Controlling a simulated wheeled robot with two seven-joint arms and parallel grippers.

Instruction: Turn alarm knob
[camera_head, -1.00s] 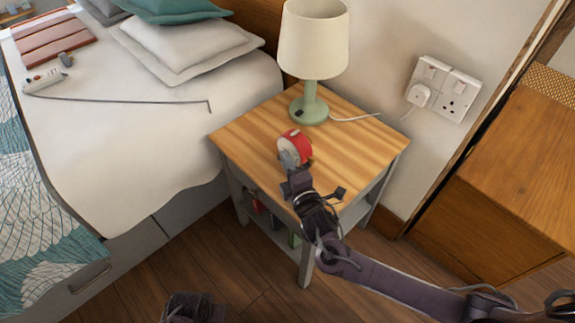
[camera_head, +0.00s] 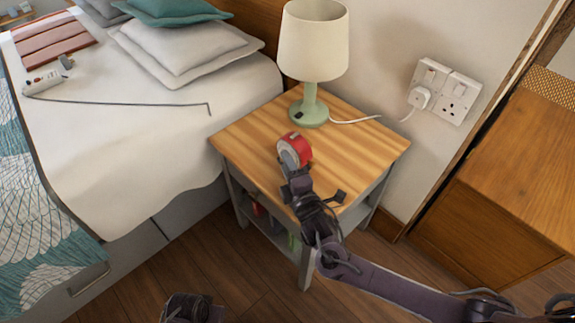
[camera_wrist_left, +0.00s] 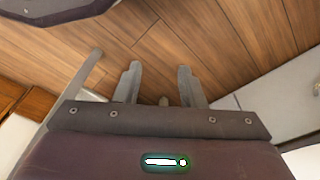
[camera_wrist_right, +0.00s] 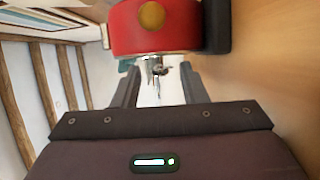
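A red alarm clock (camera_head: 302,146) with a grey round side stands on the wooden bedside table (camera_head: 245,136), near its middle. My right gripper (camera_head: 287,173) reaches in from the front and is right at the clock. In the right wrist view, the red clock body (camera_wrist_right: 125,30) fills the top, with a round gold part (camera_wrist_right: 151,15) on it. The fingers of my right gripper (camera_wrist_right: 160,80) are apart just below the body, with a small dark metallic part showing between them. Contact cannot be told. My left gripper (camera_wrist_left: 160,75) is open and empty above the floor.
A green lamp (camera_head: 309,106) with a cream shade stands behind the clock, its cable running to a wall socket (camera_head: 437,92). A bed (camera_head: 110,130) lies left of the table. A wooden cabinet (camera_head: 490,225) stands at the right. Objects sit on the table's lower shelf.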

